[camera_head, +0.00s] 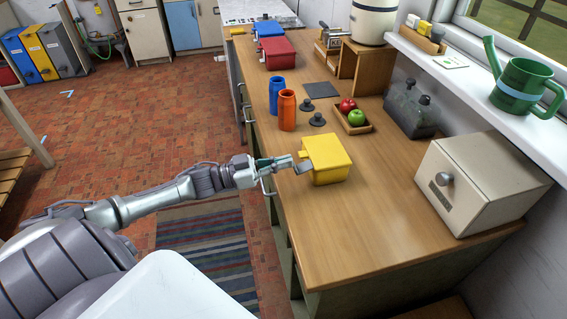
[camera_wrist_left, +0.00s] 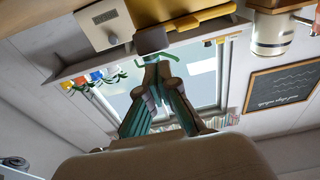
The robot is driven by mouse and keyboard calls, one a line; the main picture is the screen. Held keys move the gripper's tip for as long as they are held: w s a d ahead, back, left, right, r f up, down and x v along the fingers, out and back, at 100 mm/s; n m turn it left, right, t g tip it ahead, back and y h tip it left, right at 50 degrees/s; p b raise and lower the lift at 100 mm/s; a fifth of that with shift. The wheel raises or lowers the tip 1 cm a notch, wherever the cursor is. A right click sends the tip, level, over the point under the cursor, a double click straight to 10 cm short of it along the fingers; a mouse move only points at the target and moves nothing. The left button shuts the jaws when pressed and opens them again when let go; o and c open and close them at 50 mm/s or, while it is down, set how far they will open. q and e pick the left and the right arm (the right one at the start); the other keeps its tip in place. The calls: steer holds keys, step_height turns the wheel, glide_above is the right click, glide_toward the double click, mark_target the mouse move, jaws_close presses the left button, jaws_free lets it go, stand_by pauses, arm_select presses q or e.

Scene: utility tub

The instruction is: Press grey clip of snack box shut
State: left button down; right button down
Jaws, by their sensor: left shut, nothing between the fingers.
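The yellow snack box (camera_head: 328,158) stands on the wooden counter with its lid down. Its grey clip (camera_head: 304,167) is on the side facing my left arm and appears to stick out from the wall. A second, yellow tab (camera_head: 304,154) shows beside it. In the left wrist view the box (camera_wrist_left: 185,12) is at the top, and the grey clip (camera_wrist_left: 152,40) is just past my fingertips. My left gripper (camera_head: 292,162) is shut and empty, right at the clip; whether it touches is unclear. My right gripper is out of view.
Orange (camera_head: 287,110) and blue (camera_head: 277,95) canisters stand behind the box, near a fruit tray (camera_head: 366,128) with apples. A cream bread box (camera_head: 485,180) stands to the right. Red (camera_head: 277,52) and blue (camera_head: 268,28) boxes are farther back. The counter's front is clear.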

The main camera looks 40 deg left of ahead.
mark_target(285, 186)
arm_select(q)
steer(key=shift+d+f, duration=0.15)
steer(key=shift+f, duration=0.25)
steer(key=shift+f+b, duration=0.3)
steer(key=shift+b, duration=0.25)
steer(key=shift+t+h, duration=0.3)
step_height(285, 186, down, 4)
steer(key=t+h+b, duration=0.1)
steer(key=b, duration=0.4)
steer(key=t+h+b, duration=0.2)
steer(key=b, duration=0.3)
steer(key=shift+w+r+t+b, duration=0.1)
steer(key=shift+r+t+b, duration=0.1)
steer(key=shift+t+b, duration=0.1)
steer(key=shift+b, duration=0.35)
steer(key=shift+d+f+b, duration=0.1)
steer(key=shift+f+b, duration=0.05)
steer(key=shift+b, duration=0.2)
steer(key=shift+w, duration=0.1)
